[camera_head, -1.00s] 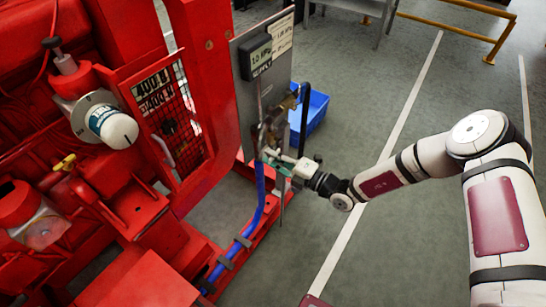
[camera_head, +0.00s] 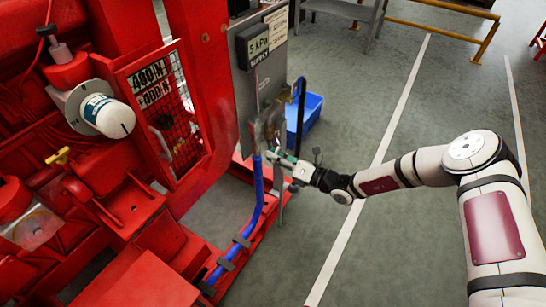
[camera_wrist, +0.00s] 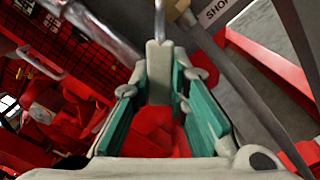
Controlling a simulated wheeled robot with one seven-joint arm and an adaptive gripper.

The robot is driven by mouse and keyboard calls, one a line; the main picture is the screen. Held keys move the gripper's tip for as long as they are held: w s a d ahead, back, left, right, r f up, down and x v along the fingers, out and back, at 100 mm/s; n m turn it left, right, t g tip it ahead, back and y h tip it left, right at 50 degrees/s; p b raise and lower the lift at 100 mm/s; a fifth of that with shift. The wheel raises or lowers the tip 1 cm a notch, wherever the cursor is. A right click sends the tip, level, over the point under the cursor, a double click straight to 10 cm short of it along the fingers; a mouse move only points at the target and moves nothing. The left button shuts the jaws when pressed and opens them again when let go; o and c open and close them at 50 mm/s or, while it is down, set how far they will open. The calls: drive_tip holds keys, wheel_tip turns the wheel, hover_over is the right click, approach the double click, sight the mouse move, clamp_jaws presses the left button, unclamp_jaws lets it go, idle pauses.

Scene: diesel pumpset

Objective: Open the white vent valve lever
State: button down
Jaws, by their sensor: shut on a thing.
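The white vent valve lever shows in the wrist view as a pale grey-white grip (camera_wrist: 159,68) on a thin metal rod, between the green-padded fingers of my gripper (camera_wrist: 160,88). My gripper is shut on this lever. In the head view my gripper (camera_head: 281,159) is at the lower front of the grey valve panel (camera_head: 271,82), beside brass-coloured valve fittings (camera_head: 268,126). There the lever is too small and covered to make out clearly. The panel's display (camera_head: 256,44) reads 5 kPa.
The red pumpset (camera_head: 215,95) fills the left, with a mesh guard. A blue hose (camera_head: 257,190) runs down below the valve fittings. A blue crate (camera_head: 313,108) stands on the floor behind the panel. The floor right of my gripper is open.

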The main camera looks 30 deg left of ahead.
drive_tip(key=shift+w+d+f+n+b, duration=0.1)
drive_tip(key=shift+w+f+n+b, duration=0.2)
drive_tip(key=shift+w+n, duration=0.9)
drive_tip(key=shift+w+d+f+n+b, duration=0.1)
drive_tip(key=shift+w+f+n+b, duration=0.25)
drive_tip(key=shift+n, duration=1.5)
drive_tip(key=shift+w+d+f+n+b, duration=0.15)
drive_tip(key=shift+w+f+n, duration=0.25)
drive_tip(key=shift+w+n, duration=0.85)
drive_tip(key=shift+s+a+n, duration=0.1)
drive_tip(key=shift+s+n, duration=0.15)
drive_tip(key=shift+n, duration=0.15)
drive_tip(key=c, duration=1.5)
unclamp_jaws()
drive_tip(key=d, duration=0.8)
drive_tip(key=s+d, duration=0.1)
drive_tip(key=d, duration=0.3)
